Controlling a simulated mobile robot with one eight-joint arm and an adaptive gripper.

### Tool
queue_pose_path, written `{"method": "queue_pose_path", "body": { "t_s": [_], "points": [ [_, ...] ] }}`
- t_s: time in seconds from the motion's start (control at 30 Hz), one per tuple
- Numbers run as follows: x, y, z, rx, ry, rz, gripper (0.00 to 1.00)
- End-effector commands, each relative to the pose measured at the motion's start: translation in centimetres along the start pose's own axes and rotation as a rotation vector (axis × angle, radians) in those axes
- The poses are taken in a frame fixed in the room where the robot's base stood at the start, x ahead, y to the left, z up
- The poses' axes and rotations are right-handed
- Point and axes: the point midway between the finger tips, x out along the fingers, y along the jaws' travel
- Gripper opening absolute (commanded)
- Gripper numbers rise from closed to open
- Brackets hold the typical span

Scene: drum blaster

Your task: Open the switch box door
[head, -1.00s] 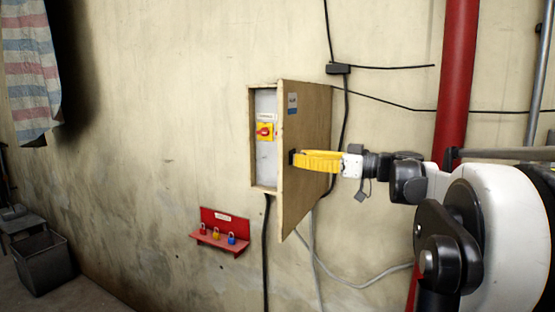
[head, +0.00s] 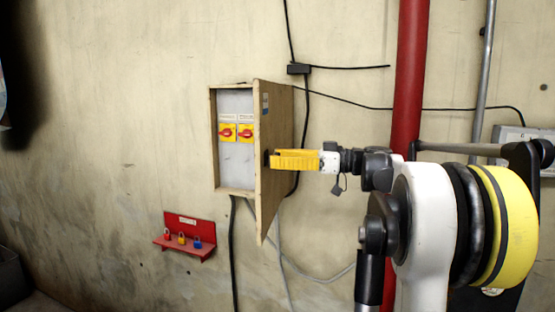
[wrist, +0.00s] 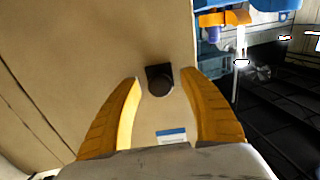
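The switch box (head: 214,150) is on the wall, with its tan wooden door (head: 277,185) standing partly open. Two red-and-yellow rotary switches (head: 237,132) show inside. My gripper (head: 272,160) has yellow fingers and is at the door's outer face, near its free edge. In the wrist view, a black knob (wrist: 160,80) on the door (wrist: 95,60) lies between the fingertips of my gripper (wrist: 161,77). The fingers are apart, with gaps visible beside the knob. Whether a fingertip touches it is unclear.
Below the box, a red wall shelf (head: 184,238) holds small coloured padlocks. A red pipe (head: 409,80) runs down the wall to the right. Black cables hang around the box.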

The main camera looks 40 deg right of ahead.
Motion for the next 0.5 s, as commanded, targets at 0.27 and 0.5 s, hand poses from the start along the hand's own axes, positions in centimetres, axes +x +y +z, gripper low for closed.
{"method": "queue_pose_path", "body": {
  "t_s": [0.27,0.5],
  "points": [
    [-0.2,0.0,0.0,0.000,-0.001,0.000,0.50],
    [-4.0,0.1,0.0,0.000,-0.001,0.004,0.50]
  ]
}}
